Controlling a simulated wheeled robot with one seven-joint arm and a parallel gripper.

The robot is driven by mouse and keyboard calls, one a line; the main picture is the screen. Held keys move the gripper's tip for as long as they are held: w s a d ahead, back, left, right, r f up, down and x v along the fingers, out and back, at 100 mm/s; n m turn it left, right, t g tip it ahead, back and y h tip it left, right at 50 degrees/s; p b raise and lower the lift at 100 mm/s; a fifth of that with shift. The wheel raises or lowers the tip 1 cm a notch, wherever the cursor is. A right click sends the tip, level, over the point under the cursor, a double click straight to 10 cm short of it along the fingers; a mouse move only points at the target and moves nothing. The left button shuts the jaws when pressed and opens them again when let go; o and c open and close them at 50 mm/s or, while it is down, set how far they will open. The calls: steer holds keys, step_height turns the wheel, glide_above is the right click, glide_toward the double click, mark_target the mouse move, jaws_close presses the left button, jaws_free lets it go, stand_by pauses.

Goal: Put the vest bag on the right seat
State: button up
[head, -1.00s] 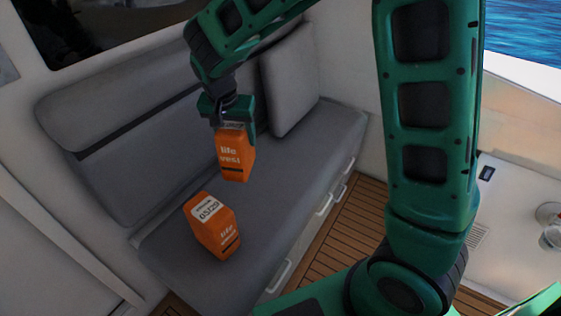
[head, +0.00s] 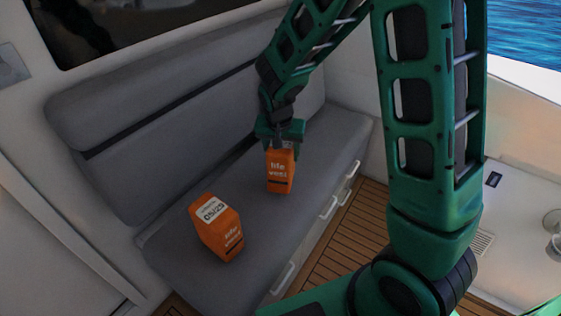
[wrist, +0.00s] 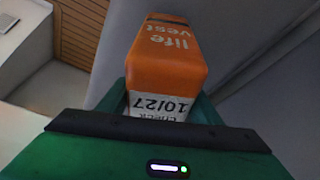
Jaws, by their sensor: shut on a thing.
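My gripper (head: 281,140) is shut on an orange vest bag (head: 280,173) marked "life vest", gripping it by its top end. The bag hangs upright over the right part of the grey seat (head: 325,145); I cannot tell whether its bottom touches the cushion. In the wrist view the held vest bag (wrist: 165,55) lies between the fingers (wrist: 160,110), with a white label reading "10/27".
The grey backrest (head: 160,120) runs behind the seat. Drawer fronts with light handles (head: 328,208) line the seat's front, above a wooden floor (head: 345,235). A white counter (head: 510,220) with glassware is at the right. The seat between the bags is clear.

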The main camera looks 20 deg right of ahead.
steer(key=shift+f, duration=1.9)
steer(key=o, duration=1.5)
steer(key=shift+f, duration=0.1)
